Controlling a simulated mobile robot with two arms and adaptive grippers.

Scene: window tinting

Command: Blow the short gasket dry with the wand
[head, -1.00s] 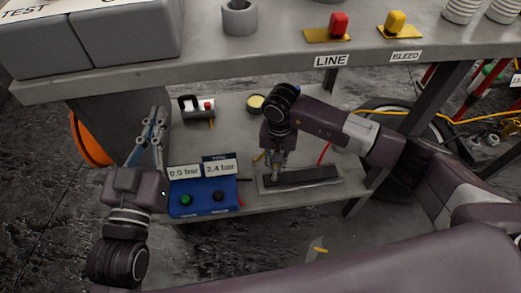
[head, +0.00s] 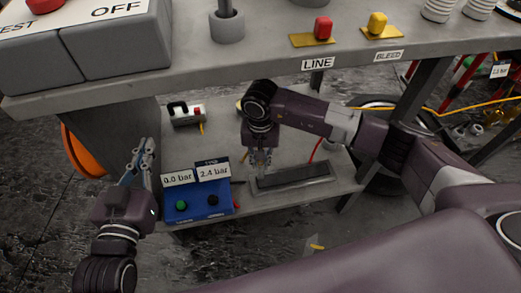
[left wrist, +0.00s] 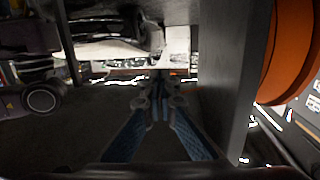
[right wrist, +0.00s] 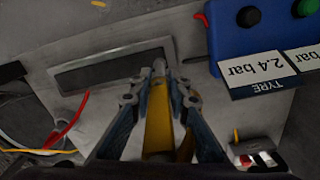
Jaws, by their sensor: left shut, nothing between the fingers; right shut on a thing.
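The yellow wand (right wrist: 158,118) is in my right gripper (right wrist: 158,92), which is shut on it. Its grey tip points toward the shallow tray (right wrist: 60,92) in the right wrist view. In the head view my right gripper (head: 261,165) is over the left end of the tray (head: 335,181). A long dark area fills the tray; I cannot tell whether it is the short gasket or the tray's floor. My left gripper (head: 146,150) is shut and empty, left of the blue gauge box (head: 196,208). It also shows shut in the left wrist view (left wrist: 159,88).
The gauge box reads 0.0 bar and 2.4 bar. A small device with a red button (head: 189,114) is behind it on the lower shelf (head: 222,110). The upper bench (head: 270,58) overhangs the shelf. An orange wheel-like object (left wrist: 292,50) is beside the left gripper.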

